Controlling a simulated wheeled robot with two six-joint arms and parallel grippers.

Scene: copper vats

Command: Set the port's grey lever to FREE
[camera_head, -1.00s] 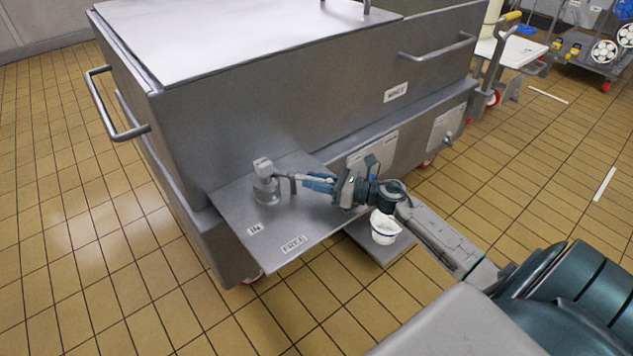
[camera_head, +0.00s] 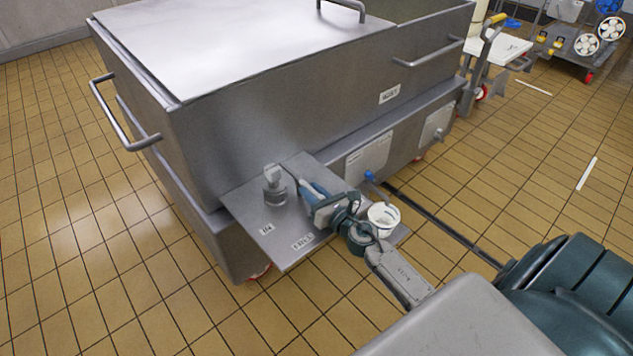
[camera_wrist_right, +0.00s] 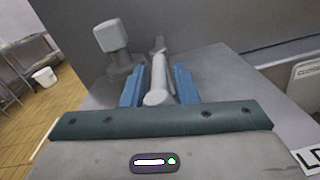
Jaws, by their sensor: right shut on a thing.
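A grey port (camera_head: 275,190) with a pale block on top stands on the steel shelf (camera_head: 243,207) at the vat's side. It also shows in the wrist view (camera_wrist_right: 120,55). The grey lever (camera_wrist_right: 158,80) is a round rod lying between my right gripper's two blue fingers (camera_wrist_right: 160,85), which are shut on it. In the head view my right gripper (camera_head: 308,190) is just right of the port and mostly hides the lever. The IN label (camera_head: 267,229) and the FREE label (camera_head: 302,242) lie along the shelf's front edge. My left gripper is out of view.
The large steel vat (camera_head: 270,120) with a side handle (camera_head: 118,125) stands behind the shelf. A white bucket (camera_head: 383,218) is right of my gripper. A blue-ended fitting (camera_head: 370,176) sticks out nearby. Trolleys (camera_head: 490,65) stand at the back right. The tiled floor at left is clear.

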